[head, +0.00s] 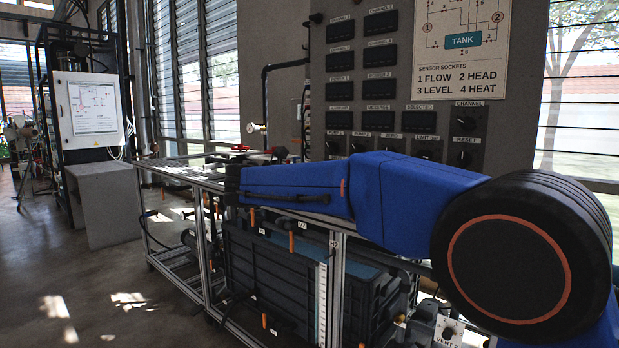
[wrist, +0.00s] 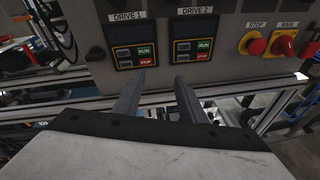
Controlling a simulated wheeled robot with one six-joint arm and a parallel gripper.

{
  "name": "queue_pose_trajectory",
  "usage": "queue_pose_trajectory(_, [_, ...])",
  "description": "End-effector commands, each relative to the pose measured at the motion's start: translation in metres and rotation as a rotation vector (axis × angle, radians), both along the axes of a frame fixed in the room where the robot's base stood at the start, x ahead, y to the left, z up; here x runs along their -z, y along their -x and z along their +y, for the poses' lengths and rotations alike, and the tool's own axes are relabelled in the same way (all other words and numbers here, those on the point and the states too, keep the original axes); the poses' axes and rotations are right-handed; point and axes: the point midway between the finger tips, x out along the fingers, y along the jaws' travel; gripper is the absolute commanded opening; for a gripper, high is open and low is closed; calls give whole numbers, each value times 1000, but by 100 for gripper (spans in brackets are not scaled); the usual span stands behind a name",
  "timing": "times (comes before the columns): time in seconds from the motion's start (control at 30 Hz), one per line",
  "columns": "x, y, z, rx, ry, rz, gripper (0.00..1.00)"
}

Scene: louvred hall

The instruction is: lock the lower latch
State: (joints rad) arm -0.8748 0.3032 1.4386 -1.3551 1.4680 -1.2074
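I cannot make out a lower latch in either view. My gripper (wrist: 159,76) shows in the wrist view with its two dark fingers apart and nothing between them. The fingertips point towards a grey panel just below the DRIVE 1 box (wrist: 134,51) and the DRIVE 2 box (wrist: 194,49). I cannot tell whether they touch it. In the head view my blue arm reaches left across the bench, and the gripper cannot be made out there.
A metal-framed bench (head: 339,285) holds a dark tank (head: 275,270) with several orange handles. A tall grey control panel (head: 345,30) stands behind. The wrist view shows a red STOP button (wrist: 256,46) and a red-yellow MAIN switch (wrist: 284,46). Floor at left is open.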

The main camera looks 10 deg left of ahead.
Motion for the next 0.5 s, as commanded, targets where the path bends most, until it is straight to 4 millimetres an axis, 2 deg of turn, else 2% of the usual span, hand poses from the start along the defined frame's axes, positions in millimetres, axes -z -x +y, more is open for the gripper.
queue_pose_trajectory(0.03, [-1, 0, 31, -29, 52, -9, 38])
queue_pose_trajectory(0.2, [-8, 5, 104, -89, 203, -45, 38])
queue_pose_trajectory(0.33, [-12, 11, 137, -112, 272, -67, 38])
queue_pose_trajectory(0.4, [-13, 14, 146, -117, 292, -73, 38])
queue_pose_trajectory(0.5, [-14, 13, 150, -120, 302, -77, 38])
